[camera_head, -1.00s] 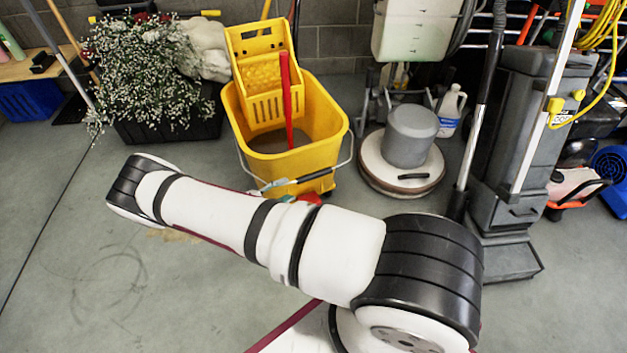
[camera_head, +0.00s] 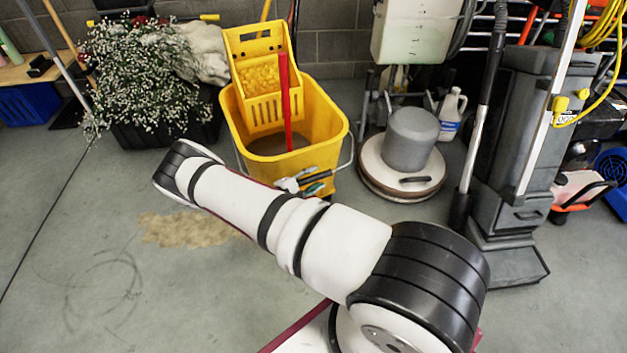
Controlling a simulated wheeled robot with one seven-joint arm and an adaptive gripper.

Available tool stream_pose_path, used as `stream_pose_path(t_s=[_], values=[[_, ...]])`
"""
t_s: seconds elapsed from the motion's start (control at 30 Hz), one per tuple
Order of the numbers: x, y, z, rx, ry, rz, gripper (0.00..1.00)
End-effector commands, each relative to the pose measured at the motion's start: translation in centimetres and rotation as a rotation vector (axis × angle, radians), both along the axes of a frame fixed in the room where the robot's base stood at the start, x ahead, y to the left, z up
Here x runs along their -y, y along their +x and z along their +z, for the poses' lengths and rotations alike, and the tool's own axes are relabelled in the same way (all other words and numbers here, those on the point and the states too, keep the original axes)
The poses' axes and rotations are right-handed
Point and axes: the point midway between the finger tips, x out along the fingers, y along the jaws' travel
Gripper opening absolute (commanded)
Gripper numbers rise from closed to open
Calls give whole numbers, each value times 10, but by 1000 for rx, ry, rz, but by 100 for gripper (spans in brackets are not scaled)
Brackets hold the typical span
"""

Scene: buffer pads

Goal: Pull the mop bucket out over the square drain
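The yellow mop bucket (camera_head: 320,130) stands upright on the concrete floor, left of the floor machine. A yellow wringer (camera_head: 262,90) with a red handle (camera_head: 286,105) sits in it. Its wire bail handle (camera_head: 347,155) hangs around the front. My gripper (camera_head: 322,181) is small in the head view, low at the bucket's front by the bail. Dark and teal finger parts show, but whether they close on the bail is unclear. My white and black arm covers the floor in front. I see no square drain; it may be hidden or out of view.
A potted flowering plant (camera_head: 145,80) stands left of the bucket. A round floor machine (camera_head: 405,160) and a grey upright cleaner (camera_head: 512,150) stand to the right. The left foreground floor is open, with a tan stain (camera_head: 190,229) and faint circular marks.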

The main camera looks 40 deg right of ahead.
Motion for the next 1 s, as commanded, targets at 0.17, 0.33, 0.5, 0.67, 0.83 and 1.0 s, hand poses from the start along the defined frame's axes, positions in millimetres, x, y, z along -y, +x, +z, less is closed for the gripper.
stream_pose_path(t_s=[0.17, 0.33, 0.5, 0.67, 0.83, 1.0], values=[[4, 0, -1, 0, 1, -1, 40], [3, 0, -1, 0, 0, 0, 37], [3, 0, -1, 0, 0, 0, 0], [3, 0, -1, 0, 1, -1, 0], [0, 0, -1, -1, 1, 1, 0], [-14, -1, -1, -2, 0, 1, 0]])
